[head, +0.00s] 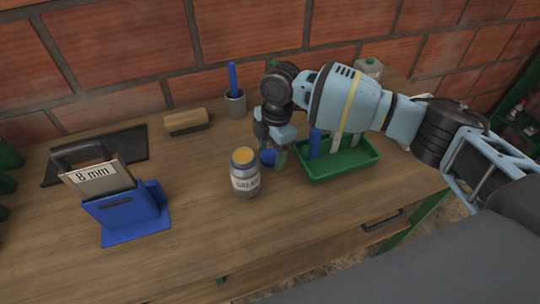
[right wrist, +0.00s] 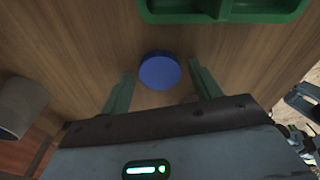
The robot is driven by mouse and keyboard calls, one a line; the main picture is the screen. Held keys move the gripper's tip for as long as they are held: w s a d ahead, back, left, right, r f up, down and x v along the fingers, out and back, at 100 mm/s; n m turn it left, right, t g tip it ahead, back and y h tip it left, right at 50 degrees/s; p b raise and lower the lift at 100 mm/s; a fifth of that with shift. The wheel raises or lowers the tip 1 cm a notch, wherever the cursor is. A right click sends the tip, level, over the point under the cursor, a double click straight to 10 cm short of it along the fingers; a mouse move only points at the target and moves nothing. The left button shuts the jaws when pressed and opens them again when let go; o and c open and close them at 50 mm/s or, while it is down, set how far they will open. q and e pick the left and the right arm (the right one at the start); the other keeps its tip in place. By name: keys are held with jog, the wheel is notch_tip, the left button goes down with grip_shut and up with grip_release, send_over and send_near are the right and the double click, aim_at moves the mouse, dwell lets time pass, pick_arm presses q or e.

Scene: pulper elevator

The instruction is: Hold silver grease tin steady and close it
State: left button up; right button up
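The silver grease tin (head: 245,181) stands upright on the workbench, its top uncovered with yellow-orange grease showing. A round blue lid (head: 268,157) is just behind and right of it, partly hidden by my right gripper (head: 273,148). In the right wrist view the lid (right wrist: 160,71) lies between the spread fingers of my right gripper (right wrist: 162,72), with a gap on each side. The gripper is open, points down and holds nothing. I cannot tell its exact height above the bench. My left gripper is not in view.
A green tray (head: 345,168) with upright tools stands right of the lid. A grey cup (head: 236,105) with a blue handle and a wooden block (head: 186,121) are behind. The bench (head: 200,250) in front of the tin is clear.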

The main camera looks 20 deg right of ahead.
aim_at(269, 157)
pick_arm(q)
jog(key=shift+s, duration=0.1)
pick_arm(e)
jog(key=c, duration=0.8)
jog(key=shift+r, duration=0.15)
